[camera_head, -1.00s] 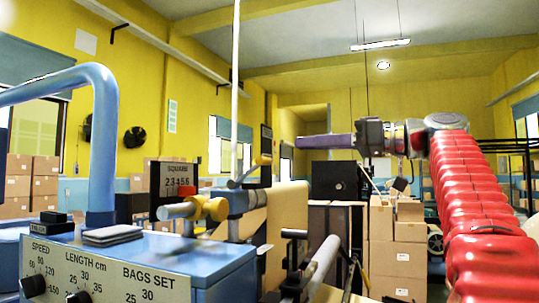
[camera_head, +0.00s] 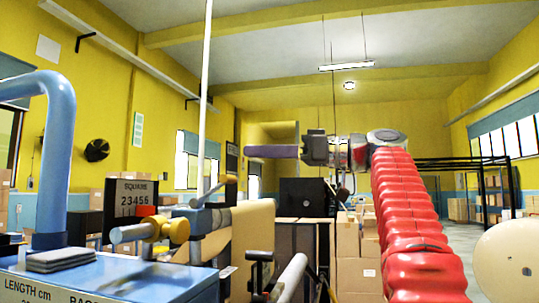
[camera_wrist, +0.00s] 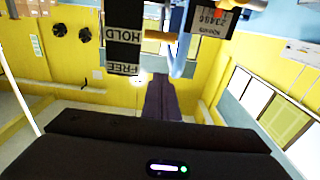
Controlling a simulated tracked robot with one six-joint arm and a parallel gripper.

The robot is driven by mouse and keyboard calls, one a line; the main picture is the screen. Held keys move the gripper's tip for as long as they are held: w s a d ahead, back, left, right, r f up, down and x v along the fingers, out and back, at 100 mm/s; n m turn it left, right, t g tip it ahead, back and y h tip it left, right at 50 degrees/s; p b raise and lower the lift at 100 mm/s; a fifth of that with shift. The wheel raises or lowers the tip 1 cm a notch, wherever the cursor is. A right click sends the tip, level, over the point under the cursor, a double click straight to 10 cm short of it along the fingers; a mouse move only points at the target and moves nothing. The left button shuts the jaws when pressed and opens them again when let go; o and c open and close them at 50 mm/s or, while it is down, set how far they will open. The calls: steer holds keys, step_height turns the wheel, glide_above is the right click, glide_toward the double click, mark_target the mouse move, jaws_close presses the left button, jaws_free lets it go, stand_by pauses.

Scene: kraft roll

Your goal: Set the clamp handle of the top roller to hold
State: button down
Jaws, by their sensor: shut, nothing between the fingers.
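The clamp handle (camera_head: 211,193) is a thin grey lever with a tan-yellow end, rising to the right above the blue top roller mount (camera_head: 207,218). My gripper (camera_head: 246,151) has purple fingers, shut and empty, up and right of the handle in the head view. The closed fingers (camera_wrist: 163,78) point toward the machine in the wrist view.
A blue machine with a curved pipe (camera_head: 58,140) and a SQUARE 23456 counter (camera_head: 132,200) stands at left. A thin white pole (camera_head: 204,100) rises near the handle. Cartons (camera_head: 357,250) and a white disc (camera_head: 510,262) are farther right.

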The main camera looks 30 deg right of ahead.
mark_target(212, 190)
steer(key=w+a+f, duration=0.3)
steer(key=shift+w+a+f, duration=0.3)
steer(key=shift+w, duration=0.05)
stand_by(0.8)
steer(key=shift+a, duration=0.1)
stand_by(0.4)
steer(key=shift+f, duration=0.1)
